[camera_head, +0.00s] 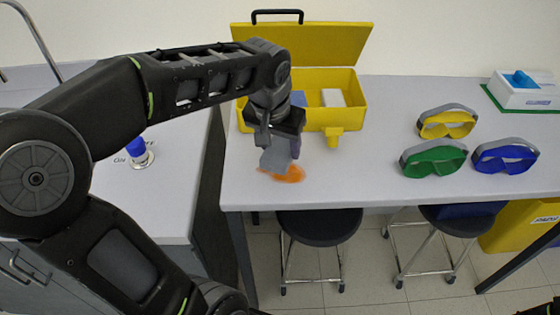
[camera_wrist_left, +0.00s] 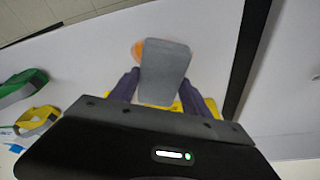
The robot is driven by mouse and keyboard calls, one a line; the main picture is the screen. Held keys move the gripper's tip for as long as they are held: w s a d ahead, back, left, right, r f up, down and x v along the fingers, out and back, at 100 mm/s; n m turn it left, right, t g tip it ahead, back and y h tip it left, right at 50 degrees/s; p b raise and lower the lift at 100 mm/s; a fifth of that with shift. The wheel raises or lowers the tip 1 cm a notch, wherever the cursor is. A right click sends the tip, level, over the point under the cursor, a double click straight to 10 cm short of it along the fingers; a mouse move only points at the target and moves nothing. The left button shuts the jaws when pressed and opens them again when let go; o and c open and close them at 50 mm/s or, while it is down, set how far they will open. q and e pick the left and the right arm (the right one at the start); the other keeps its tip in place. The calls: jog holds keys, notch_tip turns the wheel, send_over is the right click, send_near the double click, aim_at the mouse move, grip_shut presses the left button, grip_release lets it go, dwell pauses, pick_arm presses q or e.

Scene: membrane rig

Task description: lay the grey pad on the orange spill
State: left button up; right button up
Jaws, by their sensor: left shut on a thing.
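The grey pad (camera_head: 274,158) is in my left gripper (camera_head: 284,150), which is shut on it above the front left of the table. The pad also shows between the fingers in the left wrist view (camera_wrist_left: 164,72). The orange spill (camera_head: 291,174) lies on the white table near its front edge, under and beside the pad's lower end. Part of the spill is hidden by the pad; its edge shows past the pad in the left wrist view (camera_wrist_left: 137,49). I cannot tell whether the pad touches the table. My right gripper is not in view.
An open yellow box (camera_head: 349,116) stands behind my left gripper. Yellow goggles (camera_head: 446,124), green goggles (camera_head: 433,161) and blue goggles (camera_head: 505,158) lie to the right. A white box (camera_head: 520,97) is at the back right. The table between box and goggles is clear.

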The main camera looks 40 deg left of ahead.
pick_arm(q)
jog(key=shift+f, duration=0.7)
jog(key=shift+f, duration=1.85)
jog(key=shift+f, duration=0.15)
jog(key=o, duration=1.3)
jog(key=v, duration=1.2)
